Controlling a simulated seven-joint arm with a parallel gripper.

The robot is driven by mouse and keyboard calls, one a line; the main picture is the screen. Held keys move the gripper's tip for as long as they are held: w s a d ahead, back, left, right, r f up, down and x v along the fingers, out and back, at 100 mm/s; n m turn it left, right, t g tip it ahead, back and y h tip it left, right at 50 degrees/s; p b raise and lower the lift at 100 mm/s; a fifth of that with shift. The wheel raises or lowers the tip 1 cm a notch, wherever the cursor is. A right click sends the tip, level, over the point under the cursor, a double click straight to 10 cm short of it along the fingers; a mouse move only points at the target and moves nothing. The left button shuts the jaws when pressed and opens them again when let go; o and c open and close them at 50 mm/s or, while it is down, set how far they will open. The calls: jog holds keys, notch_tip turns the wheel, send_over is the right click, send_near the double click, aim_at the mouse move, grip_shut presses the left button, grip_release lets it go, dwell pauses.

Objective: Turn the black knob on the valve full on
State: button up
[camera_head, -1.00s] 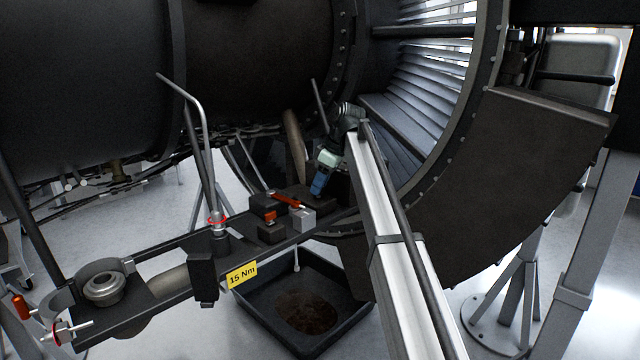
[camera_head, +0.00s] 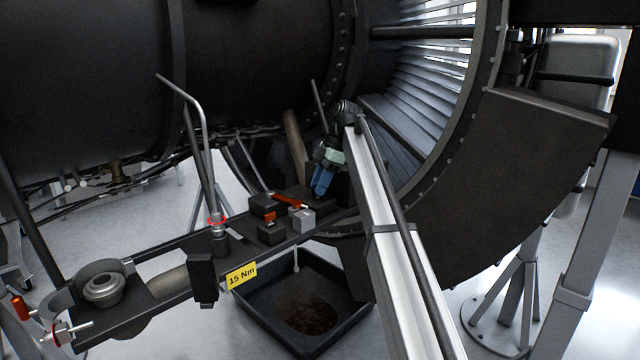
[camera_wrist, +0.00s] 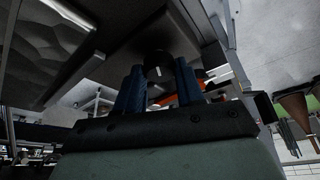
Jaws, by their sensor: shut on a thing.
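The black knob (camera_wrist: 158,66) shows in the wrist view as a round dark cap with a small white mark, between the two blue fingers of my gripper (camera_wrist: 158,80). The fingers are shut on its sides. In the head view my gripper (camera_head: 321,186) points down at the right end of the dark bench-like beam, and the knob there is hidden by the fingers. The valve body under the knob is too dark to make out.
A red-handled lever (camera_head: 289,201), a grey block (camera_head: 302,219) and a dark block with a red top (camera_head: 271,232) stand just left of my gripper. A yellow "15 Nm" tag (camera_head: 241,275) hangs on the beam's front. A black drip tray (camera_head: 345,335) lies below.

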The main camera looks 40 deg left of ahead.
dwell(0.4)
jog(key=o, duration=1)
jog(key=shift+o, duration=0.2)
